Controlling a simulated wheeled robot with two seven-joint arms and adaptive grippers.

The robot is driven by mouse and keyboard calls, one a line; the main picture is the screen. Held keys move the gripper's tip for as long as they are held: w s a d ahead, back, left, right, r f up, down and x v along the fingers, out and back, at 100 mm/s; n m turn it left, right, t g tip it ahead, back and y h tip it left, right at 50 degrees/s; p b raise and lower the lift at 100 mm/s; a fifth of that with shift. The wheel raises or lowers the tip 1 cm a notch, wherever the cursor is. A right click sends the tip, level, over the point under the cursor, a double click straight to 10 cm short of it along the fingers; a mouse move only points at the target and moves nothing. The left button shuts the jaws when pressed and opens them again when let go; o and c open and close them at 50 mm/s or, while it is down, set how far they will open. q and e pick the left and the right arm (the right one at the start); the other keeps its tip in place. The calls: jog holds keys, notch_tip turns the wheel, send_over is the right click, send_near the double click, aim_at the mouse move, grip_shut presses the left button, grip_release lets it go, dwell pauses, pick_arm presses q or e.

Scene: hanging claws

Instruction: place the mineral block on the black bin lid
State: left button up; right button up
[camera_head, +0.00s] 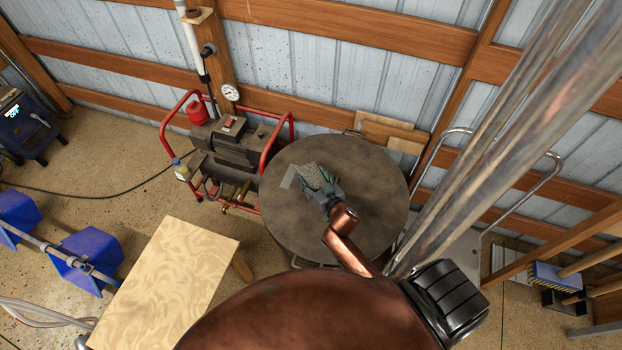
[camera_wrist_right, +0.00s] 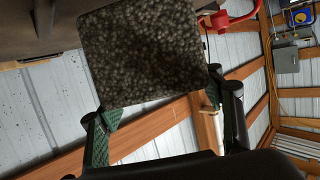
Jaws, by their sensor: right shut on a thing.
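The mineral block (camera_head: 314,176) is a speckled grey block over the left upper part of the round black bin lid (camera_head: 368,205) in the head view. My right gripper (camera_head: 327,194) is shut on it. In the right wrist view the block (camera_wrist_right: 142,50) fills the top middle, between the two green-padded fingers of the right gripper (camera_wrist_right: 160,120). I cannot tell whether the block touches the lid or is held just above it. My left gripper is not in view.
A red-framed compressor (camera_head: 228,150) stands close to the lid's left. A pale wooden board (camera_head: 172,285) is at the lower left. The wall is behind. The lid's right side is clear.

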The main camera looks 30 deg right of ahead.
aim_at(312, 178)
jog(key=shift+w+d+f, duration=0.3)
jog(key=shift+w+f, duration=0.05)
jog(key=shift+w, duration=0.2)
jog(key=shift+w+f+b, duration=0.1)
jog(key=shift+f+b, duration=0.35)
jog(key=shift+f, duration=1.2)
jog(key=shift+f, duration=0.25)
jog(key=o, duration=2.1)
jog(key=shift+d+f, duration=0.1)
jog(key=shift+f, duration=0.15)
jog(key=shift+r, duration=0.1)
